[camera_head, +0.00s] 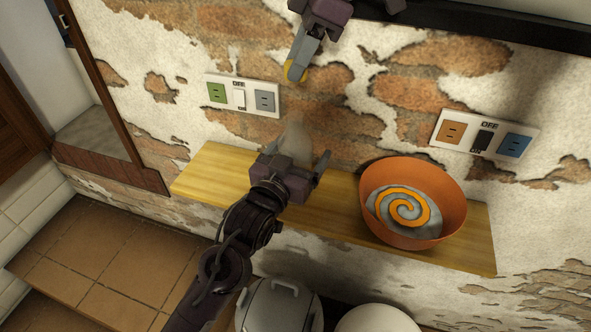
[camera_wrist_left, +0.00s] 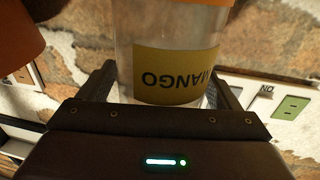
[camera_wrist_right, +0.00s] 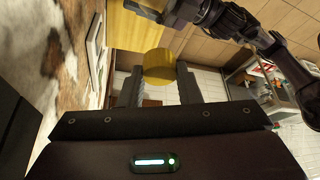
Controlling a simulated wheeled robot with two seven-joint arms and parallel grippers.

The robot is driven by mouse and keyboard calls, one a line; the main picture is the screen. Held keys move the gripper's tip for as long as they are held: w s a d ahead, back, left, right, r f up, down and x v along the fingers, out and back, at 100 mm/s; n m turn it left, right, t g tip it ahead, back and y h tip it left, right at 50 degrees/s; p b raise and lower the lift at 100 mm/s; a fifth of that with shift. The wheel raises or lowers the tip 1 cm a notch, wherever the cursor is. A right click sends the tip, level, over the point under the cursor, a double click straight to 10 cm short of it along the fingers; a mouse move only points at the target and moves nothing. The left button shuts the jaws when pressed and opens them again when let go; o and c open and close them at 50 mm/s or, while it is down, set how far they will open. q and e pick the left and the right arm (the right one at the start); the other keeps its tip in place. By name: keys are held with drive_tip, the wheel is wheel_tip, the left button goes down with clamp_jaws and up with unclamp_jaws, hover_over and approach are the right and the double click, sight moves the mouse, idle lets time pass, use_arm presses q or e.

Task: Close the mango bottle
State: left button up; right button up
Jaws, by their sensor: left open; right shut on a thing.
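The clear mango bottle (camera_head: 296,138) stands on the wooden shelf against the wall. The left wrist view shows its yellow MANGO label (camera_wrist_left: 175,77), upside down in that picture. My left gripper (camera_head: 298,158) is open with its fingers on either side of the bottle. My right gripper (camera_head: 297,62) is above the bottle in the head view, shut on a yellow lid (camera_wrist_right: 159,66). Only a bit of the lid (camera_head: 291,71) shows in the head view. The lid is apart from the bottle. The bottle's mouth is hard to make out.
An orange bowl (camera_head: 451,195) with a spiral inside stands on the right of the shelf (camera_head: 215,170). Socket panels (camera_head: 240,95) (camera_head: 484,135) are on the brick wall behind. Pale round containers (camera_head: 278,306) sit below the shelf. The shelf's left end is clear.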

use_arm(q)
drive_tip(key=shift+c, duration=0.5)
drive_tip(key=c, duration=1.4)
use_arm(e)
hover_over(288, 120)
drive_tip(key=d, duration=0.2)
drive_tip(key=shift+a+f, duration=0.1)
drive_tip(key=shift+f, duration=2.35)
drive_tip(key=shift+f, duration=0.9)
drive_tip(key=shift+f, duration=0.55)
